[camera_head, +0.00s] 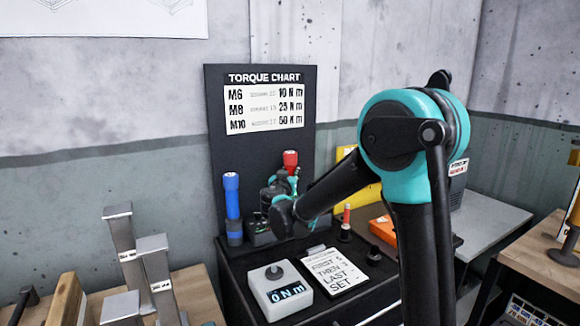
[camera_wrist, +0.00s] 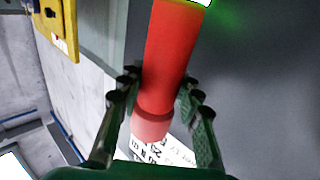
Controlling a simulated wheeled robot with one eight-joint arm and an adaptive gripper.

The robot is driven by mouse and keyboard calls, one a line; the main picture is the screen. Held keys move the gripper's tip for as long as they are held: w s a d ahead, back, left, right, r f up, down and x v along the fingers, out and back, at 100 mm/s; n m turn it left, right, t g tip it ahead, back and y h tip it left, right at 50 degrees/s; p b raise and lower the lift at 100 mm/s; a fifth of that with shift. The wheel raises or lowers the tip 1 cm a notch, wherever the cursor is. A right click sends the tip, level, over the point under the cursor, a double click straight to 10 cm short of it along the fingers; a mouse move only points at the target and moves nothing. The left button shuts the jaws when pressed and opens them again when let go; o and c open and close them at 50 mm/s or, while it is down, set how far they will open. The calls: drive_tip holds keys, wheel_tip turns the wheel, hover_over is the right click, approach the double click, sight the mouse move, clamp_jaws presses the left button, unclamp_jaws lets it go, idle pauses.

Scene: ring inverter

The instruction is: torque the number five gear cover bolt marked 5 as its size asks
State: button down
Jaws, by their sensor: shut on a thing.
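My gripper (camera_wrist: 160,105) is shut on a red cylindrical handle (camera_wrist: 168,60). In the head view the red handle's top (camera_head: 290,158) shows beside my gripper (camera_head: 290,180), in front of the black torque chart board; its lower part is hidden. A blue-handled tool (camera_head: 232,195) stands upright to the left. The torque chart (camera_head: 264,110) reads M6 10 Nm, M8 25 Nm, M10 50 Nm. A white box with a knob (camera_head: 284,290) displays 0 Nm. I cannot make out the gear cover or the bolt marked 5 in either view.
A note (camera_head: 332,270) reading "FIRST 5 THEN 1 LAST SET" lies right of the white box. A small red-topped piece (camera_head: 346,218) and an orange item (camera_head: 385,231) are behind it. Grey metal posts (camera_head: 125,250) stand at left. My arm hides much of the right side.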

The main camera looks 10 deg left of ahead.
drive_tip(key=shift+f, duration=2.25)
drive_tip(key=c, duration=1)
unclamp_jaws()
